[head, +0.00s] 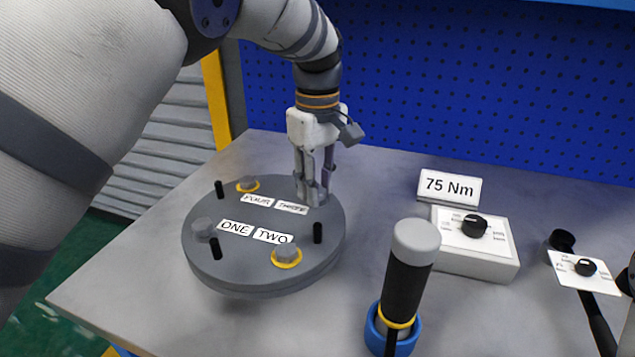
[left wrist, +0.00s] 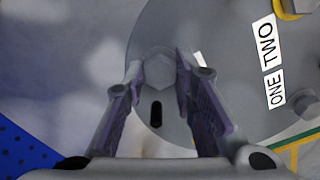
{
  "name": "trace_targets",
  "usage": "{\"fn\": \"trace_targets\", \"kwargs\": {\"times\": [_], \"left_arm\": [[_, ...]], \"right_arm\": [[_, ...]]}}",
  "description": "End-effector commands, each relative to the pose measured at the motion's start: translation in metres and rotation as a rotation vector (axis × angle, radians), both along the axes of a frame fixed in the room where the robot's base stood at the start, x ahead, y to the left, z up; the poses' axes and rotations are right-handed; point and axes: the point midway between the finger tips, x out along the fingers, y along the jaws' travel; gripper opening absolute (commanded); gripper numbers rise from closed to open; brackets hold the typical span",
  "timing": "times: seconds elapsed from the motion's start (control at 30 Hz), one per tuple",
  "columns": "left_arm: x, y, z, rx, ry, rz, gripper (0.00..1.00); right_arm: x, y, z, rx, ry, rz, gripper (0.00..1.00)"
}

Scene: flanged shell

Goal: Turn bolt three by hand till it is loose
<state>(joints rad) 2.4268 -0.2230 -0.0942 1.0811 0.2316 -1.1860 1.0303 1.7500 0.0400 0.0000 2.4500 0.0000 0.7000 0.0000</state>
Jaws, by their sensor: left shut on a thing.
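The round grey flanged cover (head: 240,275) lies on the bench with labels ONE, TWO, FOUR and THREE. My left gripper (head: 313,197) points down at its far right edge, beside the THREE label (head: 292,207). In the left wrist view its two fingers (left wrist: 162,72) are shut on the sides of a grey hex bolt head, bolt three (left wrist: 158,68). The fingers hide this bolt in the head view. Bolt one (head: 204,228) shows no yellow ring. Bolt two (head: 287,253) and bolt four (head: 248,184) have yellow rings under them. My right gripper is not seen.
A black tool with a grey cap (head: 416,240) stands in a blue ring holder (head: 372,330). A control box (head: 480,262) with a 75 Nm sign (head: 450,187) is at right. A blue pegboard (head: 480,90) stands behind.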

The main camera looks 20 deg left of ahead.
Motion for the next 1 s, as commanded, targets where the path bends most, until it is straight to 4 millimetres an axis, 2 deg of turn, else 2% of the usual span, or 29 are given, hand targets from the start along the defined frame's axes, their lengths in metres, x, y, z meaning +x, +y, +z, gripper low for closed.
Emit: {"fn": "trace_targets", "kwargs": {"times": [0.03,0.53,0.57,0.63,0.93,1.0], "left_arm": [[-0.003,0.000,-0.008,0.000,0.018,0.008,0.00],[-0.003,0.000,-0.007,0.000,0.017,0.024,0.00],[-0.003,0.000,-0.007,0.000,0.017,0.024,0.27],[-0.003,0.000,-0.007,0.000,0.017,0.024,0.43],[-0.001,0.000,-0.002,0.000,0.006,0.023,0.45],[0.000,0.000,0.005,-0.001,0.003,0.023,0.45]], "right_arm": [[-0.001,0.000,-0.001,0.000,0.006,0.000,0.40],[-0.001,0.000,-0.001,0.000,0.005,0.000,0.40],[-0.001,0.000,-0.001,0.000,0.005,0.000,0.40],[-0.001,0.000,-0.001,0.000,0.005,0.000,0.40],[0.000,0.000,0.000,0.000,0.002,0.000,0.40],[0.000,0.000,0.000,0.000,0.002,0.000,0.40]]}}
